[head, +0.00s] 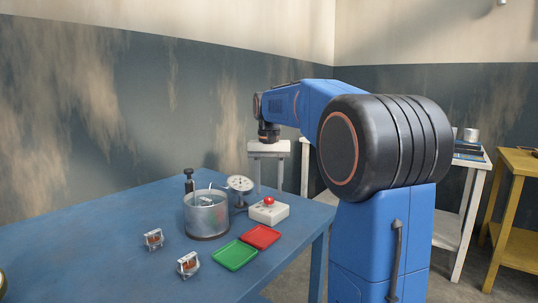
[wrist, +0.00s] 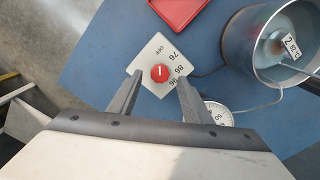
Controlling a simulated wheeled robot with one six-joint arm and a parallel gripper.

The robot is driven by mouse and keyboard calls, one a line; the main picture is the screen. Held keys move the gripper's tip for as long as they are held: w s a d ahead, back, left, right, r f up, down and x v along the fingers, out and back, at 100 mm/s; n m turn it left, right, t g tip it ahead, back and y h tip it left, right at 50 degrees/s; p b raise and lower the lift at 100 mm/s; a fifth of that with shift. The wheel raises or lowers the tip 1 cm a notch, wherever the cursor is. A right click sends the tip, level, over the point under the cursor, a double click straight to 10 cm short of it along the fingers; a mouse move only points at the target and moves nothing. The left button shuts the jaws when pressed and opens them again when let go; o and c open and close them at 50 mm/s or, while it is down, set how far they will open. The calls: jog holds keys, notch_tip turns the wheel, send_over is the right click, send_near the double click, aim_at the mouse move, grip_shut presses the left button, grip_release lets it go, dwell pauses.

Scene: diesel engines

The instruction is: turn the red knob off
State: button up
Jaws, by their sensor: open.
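The red knob (wrist: 162,73) sits on top of a white control box (wrist: 150,52) on the blue table. The box face carries OFF and the numbers 76, 86 and 96. A short pale mark shows on the knob, but I cannot tell surely which label it points to. In the head view the knob (head: 269,201) and box (head: 263,216) stand near the table's right side. My gripper (wrist: 158,80) is open, pointing down, with its grey fingers on either side of the knob in the picture. In the head view my gripper (head: 268,180) hangs above the knob, apparently not touching it.
A metal pot (head: 207,215) with liquid stands left of the box, with a round dial gauge (head: 240,184) close by. A red tray (head: 261,237) and green tray (head: 234,255) lie in front. Two small metal parts (head: 154,239) (head: 188,264) lie left. A cable runs from the box.

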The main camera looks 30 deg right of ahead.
aim_at(269, 198)
notch_tip(269, 198, up, 15)
jog(key=shift+f, duration=0.2)
dwell(0.6)
